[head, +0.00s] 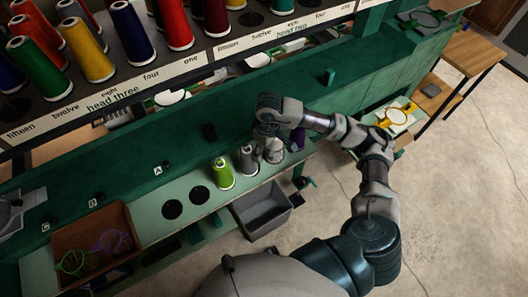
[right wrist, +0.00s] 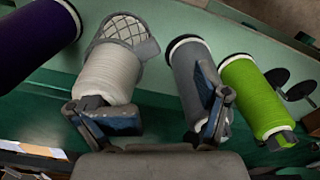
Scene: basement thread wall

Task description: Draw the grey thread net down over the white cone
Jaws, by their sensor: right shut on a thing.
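The white cone (head: 273,152) stands on the green shelf, between a grey cone (head: 248,160) and a purple cone (head: 298,139). In the right wrist view the white cone (right wrist: 108,75) points its top toward me. The grey thread net (right wrist: 118,27), a mesh with a solid grey rim, sits around the cone's base end; the white thread above it is bare. My right gripper (head: 267,131) is above the cones. In the right wrist view its fingers (right wrist: 160,118) stand apart, left one by the cone's top; the grip on the net is not clearly visible. My left gripper is out of view.
A lime green cone (head: 223,174) stands left of the grey cone, beside dark round spots (head: 172,209). A grey bin (head: 262,212) hangs below the shelf. A brown tray (head: 70,238) is at the left. A rack of coloured cones (head: 84,46) overhangs above.

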